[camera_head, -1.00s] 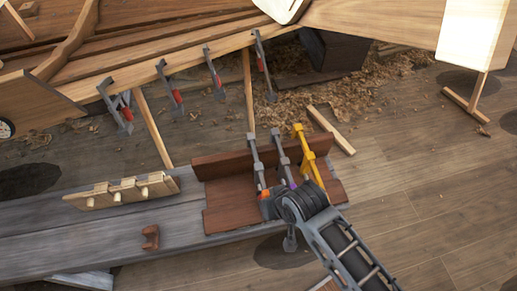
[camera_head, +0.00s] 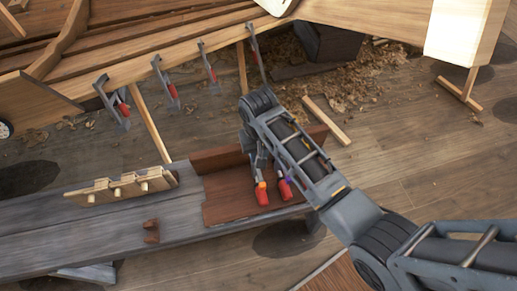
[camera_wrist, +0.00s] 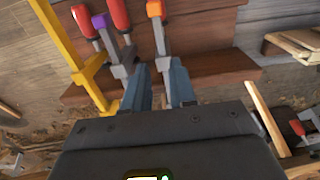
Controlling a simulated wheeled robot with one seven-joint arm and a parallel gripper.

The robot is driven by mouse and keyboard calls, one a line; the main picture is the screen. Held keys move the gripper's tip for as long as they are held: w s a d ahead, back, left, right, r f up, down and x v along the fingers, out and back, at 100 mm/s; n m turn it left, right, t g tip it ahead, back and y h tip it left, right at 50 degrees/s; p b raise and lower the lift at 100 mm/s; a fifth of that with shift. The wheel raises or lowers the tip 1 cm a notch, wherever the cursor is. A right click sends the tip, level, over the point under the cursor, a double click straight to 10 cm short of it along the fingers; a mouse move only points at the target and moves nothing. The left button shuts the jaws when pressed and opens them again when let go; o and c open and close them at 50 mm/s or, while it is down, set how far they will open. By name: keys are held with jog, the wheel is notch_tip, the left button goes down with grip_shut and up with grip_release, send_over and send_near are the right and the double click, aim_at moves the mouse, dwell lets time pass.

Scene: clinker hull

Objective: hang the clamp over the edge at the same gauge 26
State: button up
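Grey clamps with red handles stand in the brown rack (camera_head: 222,160) on the bench. One has an orange collar (camera_head: 262,192); it also shows in the wrist view (camera_wrist: 158,30). Beside it is a clamp with a purple collar (camera_head: 285,186), also in the wrist view (camera_wrist: 112,50). A yellow clamp (camera_wrist: 72,48) shows only in the wrist view. My gripper (camera_wrist: 160,68) has its two fingers apart, one on each side of the orange-collared clamp's bar; contact is unclear. Several clamps (camera_head: 167,88) hang along the hull plank (camera_head: 140,66). No gauge number is readable.
The grey bench (camera_head: 100,228) carries a pegged wooden block (camera_head: 122,188) and a small brown piece (camera_head: 151,231). A prop (camera_head: 152,123) stands under the hull. Shavings and a loose batten (camera_head: 326,120) lie on the floor.

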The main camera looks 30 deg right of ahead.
jog(key=b, duration=0.4)
send_over(258, 170)
jog(key=f, duration=0.5)
jog(key=shift+s, duration=0.2)
jog(key=shift+f+b, duration=1.5)
jog(key=shift+f, duration=1.45)
jog(key=shift+c, duration=0.4)
jog(key=shift+w+d+b, duration=0.25)
jog(key=shift+w+b, duration=0.1)
jog(key=shift+w, duration=0.45)
jog(key=shift+s, duration=0.1)
jog(key=shift+s+a+p, duration=0.2)
jog(key=shift+s+p, duration=0.3)
jog(key=shift+p, duration=0.2)
jog(key=shift+o, duration=0.4)
jog(key=shift+o, duration=0.8)
